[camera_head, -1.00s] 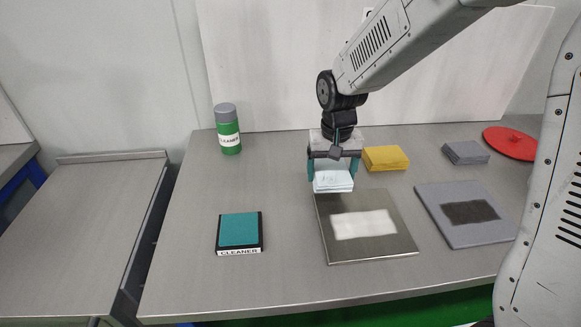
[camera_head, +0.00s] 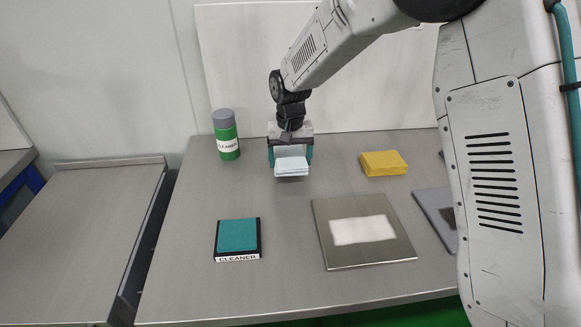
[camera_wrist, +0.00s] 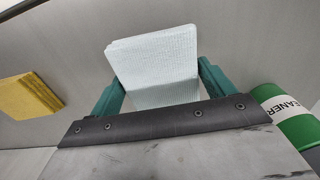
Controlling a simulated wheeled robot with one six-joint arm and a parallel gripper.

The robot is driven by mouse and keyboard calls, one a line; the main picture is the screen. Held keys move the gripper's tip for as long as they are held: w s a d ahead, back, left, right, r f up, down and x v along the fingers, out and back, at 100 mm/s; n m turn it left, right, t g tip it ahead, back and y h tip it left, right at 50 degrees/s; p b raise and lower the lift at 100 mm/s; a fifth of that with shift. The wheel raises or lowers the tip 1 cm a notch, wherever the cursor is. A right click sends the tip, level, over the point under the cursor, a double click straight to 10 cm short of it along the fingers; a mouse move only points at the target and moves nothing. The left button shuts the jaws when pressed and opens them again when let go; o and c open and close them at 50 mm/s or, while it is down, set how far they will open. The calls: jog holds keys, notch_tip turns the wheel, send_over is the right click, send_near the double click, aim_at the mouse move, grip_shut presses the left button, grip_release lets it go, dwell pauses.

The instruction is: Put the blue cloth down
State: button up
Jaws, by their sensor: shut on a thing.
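My gripper (camera_head: 291,158) is shut on a folded pale blue cloth (camera_head: 291,166), near the back of the table between the green bottle and the yellow cloth. The cloth also shows between the teal fingers in the wrist view (camera_wrist: 155,65). The cloth hangs below the fingers; whether its lower edge touches the table I cannot tell. A teal pad in a dark tray marked CLEANER (camera_head: 237,236) lies at the front left of the table.
A green CLEANER bottle (camera_head: 226,136) stands at the back left. A folded yellow cloth (camera_head: 383,163) lies to the right. A metal plate with a white patch (camera_head: 340,253) lies front centre. A grey plate (camera_head: 434,213) is partly hidden by my arm. The table (camera_head: 285,277) is bare between tray and plate.

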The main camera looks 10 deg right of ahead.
notch_tip(320, 180, down, 4)
jog(key=shift+r, duration=0.25)
jog(key=shift+f, duration=0.15)
